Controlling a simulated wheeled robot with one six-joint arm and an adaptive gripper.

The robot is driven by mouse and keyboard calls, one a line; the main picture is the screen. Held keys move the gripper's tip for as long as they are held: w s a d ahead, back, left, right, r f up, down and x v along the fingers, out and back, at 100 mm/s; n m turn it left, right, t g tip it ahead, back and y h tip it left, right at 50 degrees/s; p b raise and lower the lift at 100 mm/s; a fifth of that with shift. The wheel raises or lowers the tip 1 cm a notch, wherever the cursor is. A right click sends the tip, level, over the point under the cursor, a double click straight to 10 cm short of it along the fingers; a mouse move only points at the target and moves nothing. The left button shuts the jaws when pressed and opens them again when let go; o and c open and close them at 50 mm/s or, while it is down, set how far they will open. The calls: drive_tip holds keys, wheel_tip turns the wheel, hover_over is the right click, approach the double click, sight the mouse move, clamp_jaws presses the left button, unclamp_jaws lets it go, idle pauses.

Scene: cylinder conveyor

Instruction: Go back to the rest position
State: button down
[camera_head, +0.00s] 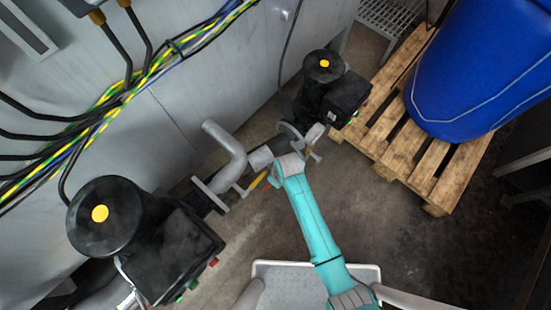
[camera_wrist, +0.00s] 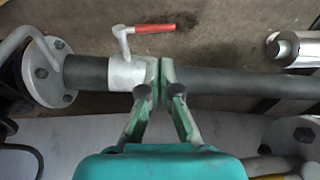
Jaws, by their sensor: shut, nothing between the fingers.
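My gripper (camera_wrist: 159,74) shows in the wrist view with its two green fingers together and nothing between them. The fingertips overlap a dark horizontal pipe (camera_wrist: 235,83) in the picture; I cannot tell whether they touch it. A grey valve body (camera_wrist: 125,73) with a red lever (camera_wrist: 155,28) is just left of the fingertips. In the head view my teal arm (camera_head: 305,215) stretches up from the bottom toward the pipework, and my fingers cannot be made out there.
Two black actuators with yellow caps, one near (camera_head: 100,215) and one far (camera_head: 324,65), flank grey pipework (camera_head: 228,160). Cables (camera_head: 150,75) run along the grey cabinet. A blue barrel (camera_head: 480,70) stands on a wooden pallet (camera_head: 405,150). Floor (camera_head: 400,230) right of my arm is clear.

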drive_tip(key=s+d+r+m+t, duration=0.3)
drive_tip(key=s+d, duration=0.4)
drive_tip(key=s+d+r+m+t, duration=0.2)
drive_tip(key=s+d+r+t, duration=0.2)
drive_tip(key=s+d, duration=0.3)
drive_tip(key=s+d+r+m+t, duration=0.1)
drive_tip(key=s+r, duration=0.3)
drive_tip(key=r, duration=0.5)
drive_tip(key=s+d+r+m+t+h, duration=0.1)
drive_tip(key=s+d+r+m+t, duration=0.1)
drive_tip(key=r, duration=0.8)
drive_tip(key=s+d+r+m+t+h, duration=0.1)
drive_tip(key=s+d+r+m+t, duration=0.1)
drive_tip(key=s+r, duration=0.5)
wheel_tip(320, 180, up, 2)
drive_tip(key=shift+d+r+t, duration=0.25)
drive_tip(key=shift+d+t, duration=0.5)
drive_tip(key=shift+t, duration=0.15)
